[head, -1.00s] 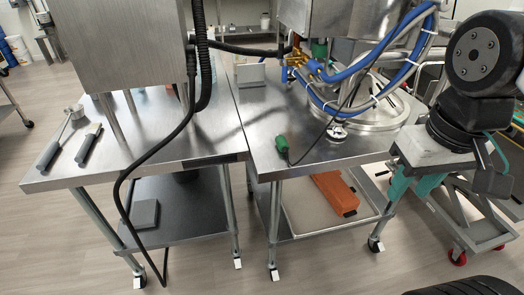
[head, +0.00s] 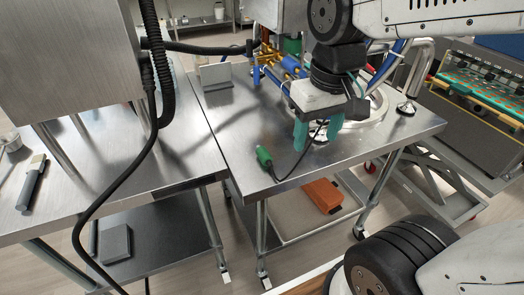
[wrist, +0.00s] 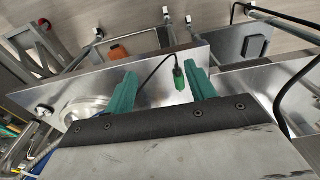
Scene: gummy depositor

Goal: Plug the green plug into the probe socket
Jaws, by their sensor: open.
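The green plug (head: 264,157) lies on the steel table near its front left corner, with a black cable running from it to the right and up. It also shows in the wrist view (wrist: 179,79), between and beyond my two green fingers. My gripper (head: 310,134) is open and empty, up and to the right of the plug in the head view. It also shows in the wrist view (wrist: 162,92) with its fingers wide apart. I cannot make out the probe socket in these views.
Blue hoses and brass fittings (head: 290,68) stand behind my gripper beside a round steel lid (head: 368,110). A black hose (head: 155,115) hangs over the left table (head: 130,165). An orange case (head: 323,195) lies on the lower shelf. The tabletop around the plug is clear.

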